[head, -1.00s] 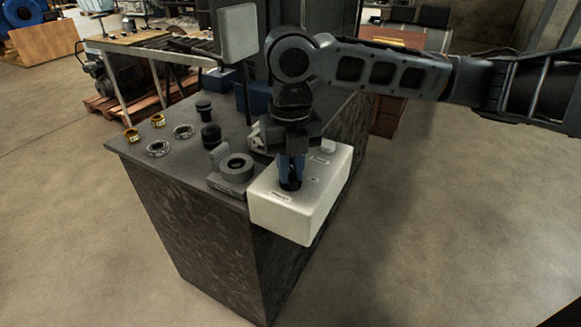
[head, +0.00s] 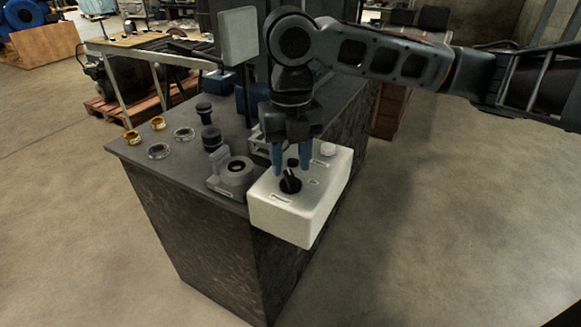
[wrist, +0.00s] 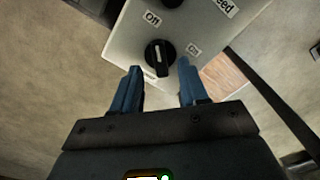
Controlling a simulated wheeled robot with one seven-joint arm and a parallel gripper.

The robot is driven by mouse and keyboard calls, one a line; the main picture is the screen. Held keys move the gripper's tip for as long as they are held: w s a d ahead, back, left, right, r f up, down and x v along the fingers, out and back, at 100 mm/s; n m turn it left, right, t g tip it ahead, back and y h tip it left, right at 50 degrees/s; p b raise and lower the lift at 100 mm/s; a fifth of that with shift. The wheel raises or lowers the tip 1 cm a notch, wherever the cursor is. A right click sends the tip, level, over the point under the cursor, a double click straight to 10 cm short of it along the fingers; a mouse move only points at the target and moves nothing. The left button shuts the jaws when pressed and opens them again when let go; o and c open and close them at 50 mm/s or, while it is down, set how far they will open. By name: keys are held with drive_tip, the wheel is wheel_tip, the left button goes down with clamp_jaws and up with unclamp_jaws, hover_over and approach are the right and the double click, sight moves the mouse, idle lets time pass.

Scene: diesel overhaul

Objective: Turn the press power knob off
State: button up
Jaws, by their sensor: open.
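The white press control box (head: 290,215) sits at the near right end of the dark workbench. Its black power knob (head: 290,184) stands on the top face, beside a small printed label. In the wrist view the knob (wrist: 159,60) has a white pointer line running nearly up and down the picture. Two small labels lie beyond it, to the upper left and right; the upper left one seems to read "Off", the other is hard to read. My gripper (head: 291,172) is open and empty just above the knob, its blue fingers on either side and apart from it.
A second dark knob and a "Speed"-like label (wrist: 225,7) are at the wrist view's top edge. A grey round fixture (head: 236,170) stands left of the box. Several rings and black parts lie on the workbench (head: 185,115). The floor at right is clear.

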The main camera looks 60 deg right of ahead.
sight(290, 176)
wheel_tip(290, 176, up, 5)
idle(0.3)
idle(0.4)
